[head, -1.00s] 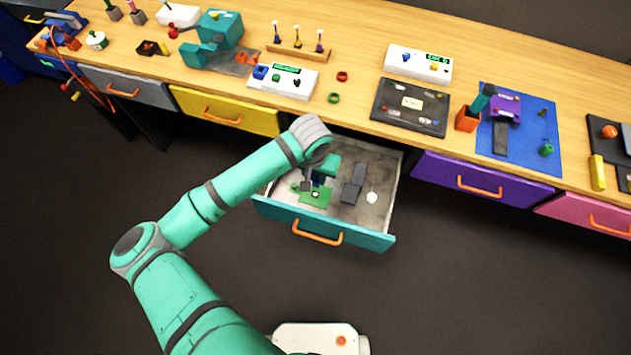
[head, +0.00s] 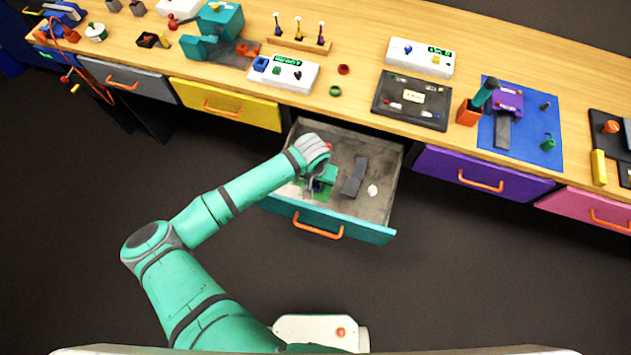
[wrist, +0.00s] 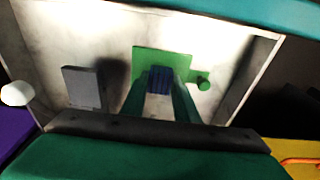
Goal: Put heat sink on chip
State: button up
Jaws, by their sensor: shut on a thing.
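The heat sink (wrist: 159,80) is a dark blue finned block in the wrist view. My gripper (wrist: 160,92) is shut on it, with one green finger on each side. A green circuit board (wrist: 150,55) lies in the open teal drawer, directly behind the heat sink in that view. In the head view my gripper (head: 320,184) is inside the drawer, over the board (head: 318,196), and covers much of it. The chip cannot be made out; the heat sink and fingers hide the middle of the board. I cannot tell whether the heat sink touches the board.
The open drawer (head: 362,231) has walls around my gripper. A dark grey block (head: 354,178) and a white round thing (head: 372,190) lie to the right inside it. The crowded wooden bench (head: 350,40) is behind.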

jog(key=shift+f, duration=0.15)
jog(key=o, duration=1.1)
jog(key=shift+c, duration=0.2)
notch_tip(320, 180, up, 12)
jog(key=s, duration=0.1)
jog(key=shift+s+a, duration=0.2)
jog(key=shift+s, duration=0.05)
